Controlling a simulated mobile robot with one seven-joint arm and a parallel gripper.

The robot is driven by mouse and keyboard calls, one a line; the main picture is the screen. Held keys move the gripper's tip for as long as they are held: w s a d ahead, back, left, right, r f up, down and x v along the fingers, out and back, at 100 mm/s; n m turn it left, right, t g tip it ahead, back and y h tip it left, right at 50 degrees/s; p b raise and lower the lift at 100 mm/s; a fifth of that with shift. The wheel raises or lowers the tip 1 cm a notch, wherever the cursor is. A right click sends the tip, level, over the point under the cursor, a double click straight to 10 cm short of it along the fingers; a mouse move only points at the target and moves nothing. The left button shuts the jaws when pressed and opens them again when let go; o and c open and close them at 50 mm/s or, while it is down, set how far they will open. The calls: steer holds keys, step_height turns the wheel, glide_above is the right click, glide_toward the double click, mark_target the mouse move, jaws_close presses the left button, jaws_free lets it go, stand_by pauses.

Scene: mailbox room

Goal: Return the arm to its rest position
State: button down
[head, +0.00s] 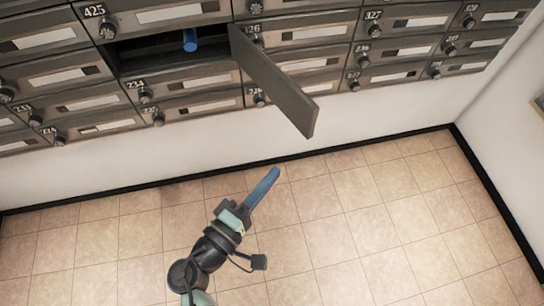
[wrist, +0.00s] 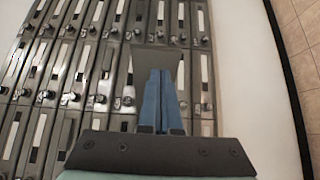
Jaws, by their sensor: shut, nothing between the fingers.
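My gripper (head: 274,174) is below the mailboxes in the head view, over the tiled floor and in front of the white wall. Its long blue fingers lie together with nothing between them and point up and to the right. In the wrist view my gripper (wrist: 160,72) also shows its blue fingers side by side, pointing toward the mailboxes. My arm comes in from the bottom of the head view.
A mailbox door (head: 282,85) hangs open, its free edge reaching out above my gripper. A small blue thing (head: 190,40) is in the open compartment (head: 150,52). The other mailboxes (head: 400,50) in view look closed. The tiled floor (head: 370,220) is clear.

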steer(key=w+d+r+m+t+y, duration=0.1)
steer(key=w+r+m, duration=0.25)
steer(key=r, duration=0.65)
steer(key=w+r+m+t+y, duration=0.1)
steer(key=w+r+m+y, duration=0.2)
steer(key=r, duration=0.6)
steer(key=w+d+r+m+t, duration=0.1)
steer(key=w+r+m, duration=0.3)
steer(key=r, duration=0.6)
steer(key=s+r+m+t+y, duration=0.1)
steer(key=s+r+t+y, duration=0.35)
steer(key=r, duration=0.95)
steer(key=s+r+t+y, duration=0.1)
steer(key=s+r+t, duration=0.55)
steer(key=r, duration=0.75)
step_height(320, 180, up, 13)
steer(key=s+g+p, duration=0.1)
steer(key=p, duration=1.2)
steer(key=shift+g, duration=0.3)
steer(key=shift+a+f+y, duration=0.1)
steer(key=shift+f+y, duration=0.05)
steer(key=shift+y, duration=0.2)
